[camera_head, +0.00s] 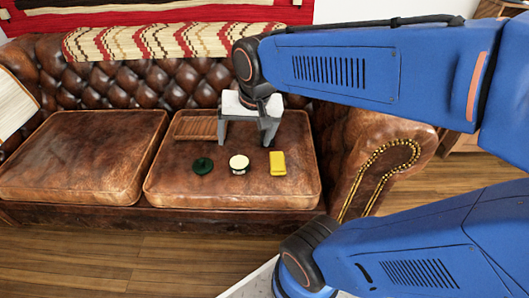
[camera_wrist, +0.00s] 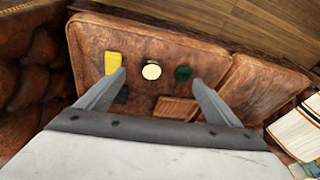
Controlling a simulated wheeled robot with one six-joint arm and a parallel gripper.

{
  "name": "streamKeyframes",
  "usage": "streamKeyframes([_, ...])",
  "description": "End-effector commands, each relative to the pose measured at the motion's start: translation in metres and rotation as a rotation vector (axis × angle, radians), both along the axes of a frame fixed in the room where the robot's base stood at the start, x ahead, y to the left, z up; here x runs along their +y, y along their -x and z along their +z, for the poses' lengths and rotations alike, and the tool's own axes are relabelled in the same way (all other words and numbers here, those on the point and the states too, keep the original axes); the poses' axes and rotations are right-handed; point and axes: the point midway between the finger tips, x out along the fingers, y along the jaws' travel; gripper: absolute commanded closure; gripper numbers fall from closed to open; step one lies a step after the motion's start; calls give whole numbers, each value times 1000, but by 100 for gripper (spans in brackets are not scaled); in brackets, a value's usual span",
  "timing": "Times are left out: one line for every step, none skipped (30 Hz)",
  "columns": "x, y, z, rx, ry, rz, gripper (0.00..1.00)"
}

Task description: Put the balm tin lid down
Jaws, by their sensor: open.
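A dark green round disc (camera_head: 202,165), which looks like the balm tin lid, lies flat on the right seat cushion. It also shows in the wrist view (camera_wrist: 183,73). Just right of it in the head view stands a small dark round tin (camera_head: 239,164) with a cream top, also seen in the wrist view (camera_wrist: 151,71). The two are apart. My gripper (camera_head: 245,143) is open and empty above the cushion, behind the disc and tin in the head view. In the wrist view its fingers (camera_wrist: 160,76) are spread wide with nothing held between them.
A yellow block (camera_head: 277,163) lies right of the tin. A brown slatted wooden tray (camera_head: 195,125) sits at the back of the cushion (camera_head: 225,192), left of my gripper. The tufted backrest (camera_head: 150,85) rises behind. The cushion's front strip is clear.

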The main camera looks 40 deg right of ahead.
Motion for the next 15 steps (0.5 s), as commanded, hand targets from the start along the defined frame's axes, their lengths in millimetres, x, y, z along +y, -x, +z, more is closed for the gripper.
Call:
streamKeyframes([-2, 13, 1, -18, 22, 62, 14])
streamKeyframes([-3, 20, 2, -28, 38, 104, 14])
streamKeyframes([-4, 29, 1, -38, 59, 159, 14])
streamKeyframes([-5, 36, 1, -45, 75, 199, 14])
streamKeyframes([-5, 42, 1, -54, 89, 237, 14])
streamKeyframes([-6, 49, 0, -63, 109, 284, 14])
streamKeyframes([-6, 54, -1, -68, 122, 315, 14])
streamKeyframes([-7, 58, -1, -74, 135, 345, 14])
streamKeyframes([-7, 63, -2, -80, 149, 379, 14])
streamKeyframes([-8, 66, -2, -85, 159, 400, 14])
streamKeyframes([-8, 69, -3, -87, 167, 420, 14])
streamKeyframes([-8, 72, -4, -91, 177, 440, 14])
streamKeyframes([-8, 74, -4, -93, 182, 452, 14])
streamKeyframes([-9, 75, -4, -94, 186, 462, 14])
streamKeyframes([-9, 76, -5, -95, 190, 469, 14])
